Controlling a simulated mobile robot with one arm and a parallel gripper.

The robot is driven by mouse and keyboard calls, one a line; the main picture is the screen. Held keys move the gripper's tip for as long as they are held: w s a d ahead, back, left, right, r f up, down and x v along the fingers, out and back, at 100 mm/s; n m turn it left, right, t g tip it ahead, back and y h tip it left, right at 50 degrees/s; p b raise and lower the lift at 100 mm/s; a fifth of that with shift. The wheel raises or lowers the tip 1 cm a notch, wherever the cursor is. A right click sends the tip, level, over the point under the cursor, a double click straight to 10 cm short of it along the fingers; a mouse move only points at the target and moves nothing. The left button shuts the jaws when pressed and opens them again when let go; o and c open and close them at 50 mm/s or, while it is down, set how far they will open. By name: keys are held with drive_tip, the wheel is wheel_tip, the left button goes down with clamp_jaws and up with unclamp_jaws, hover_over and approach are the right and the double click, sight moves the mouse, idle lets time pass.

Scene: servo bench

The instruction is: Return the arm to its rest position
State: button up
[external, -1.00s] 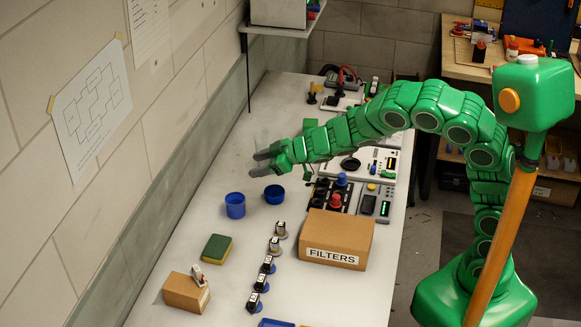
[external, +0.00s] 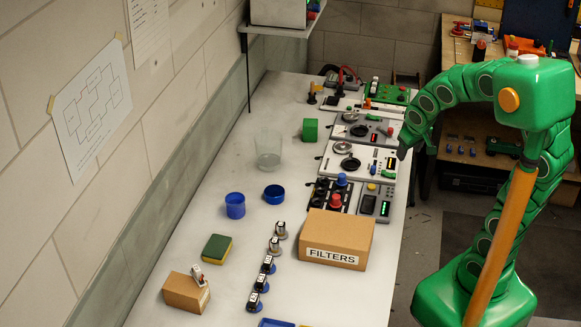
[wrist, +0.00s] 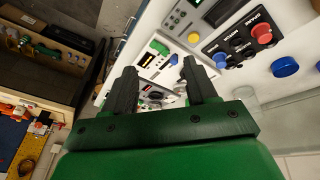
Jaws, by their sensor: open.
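My gripper (external: 403,150) hangs at the bench's right edge, partly hidden by the arm. In the wrist view, the two dark fingers of my gripper (wrist: 162,85) stand apart with nothing between them. Beyond them are the bench's panels, at a distance.
The bench (external: 172,240) holds control panels (external: 354,160), a FILTERS box (external: 335,240), a clear cup (external: 268,150), a green block (external: 310,130), blue cups (external: 235,206), a sponge (external: 217,248) and several small dark-topped pieces (external: 267,265). A wooden workbench (external: 465,62) stands behind.

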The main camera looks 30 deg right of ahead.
drive_tip(key=s+g+y, duration=0.1)
drive_tip(key=s+g, duration=0.4)
drive_tip(key=s, duration=1.7)
drive_tip(key=shift+s+d+y, duration=0.2)
drive_tip(key=shift+d+y, duration=0.1)
drive_tip(key=shift+r, duration=0.1)
